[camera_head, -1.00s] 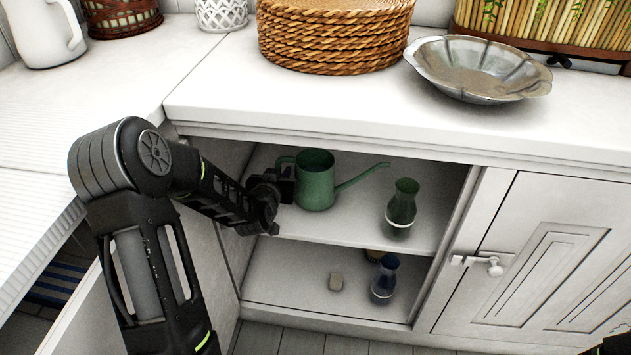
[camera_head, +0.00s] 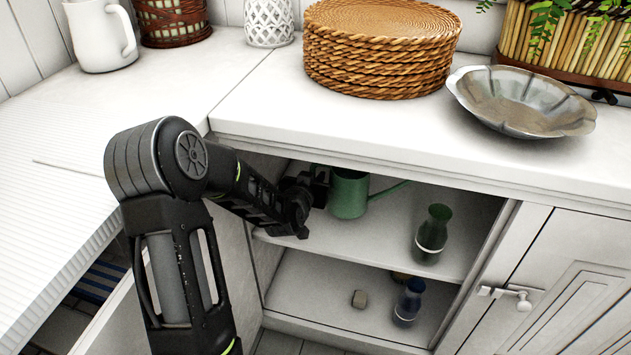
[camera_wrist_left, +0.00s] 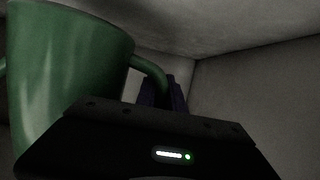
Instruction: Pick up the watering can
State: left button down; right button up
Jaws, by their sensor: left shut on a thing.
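The green watering can (camera_head: 348,196) is inside the open cabinet, over the upper shelf (camera_head: 375,238), with its spout pointing right. Its top is partly hidden by the counter edge. My left gripper (camera_head: 318,186) reaches in from the left and is shut on the can's handle side. In the left wrist view the can's green body (camera_wrist_left: 70,75) fills the left, and its curved handle (camera_wrist_left: 152,76) runs down behind the black gripper (camera_wrist_left: 160,112). The exact finger contact is hidden. My right gripper is not in view.
A green glass vase (camera_head: 433,232) stands to the right on the same shelf. The countertop (camera_head: 340,125) overhangs closely above, holding woven mats (camera_head: 380,50) and a metal bowl (camera_head: 522,100).

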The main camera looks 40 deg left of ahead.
pick_arm(q)
notch_tip(320, 180, up, 6)
jog(key=p, duration=0.2)
jog(key=shift+r, duration=0.2)
dwell(0.4)
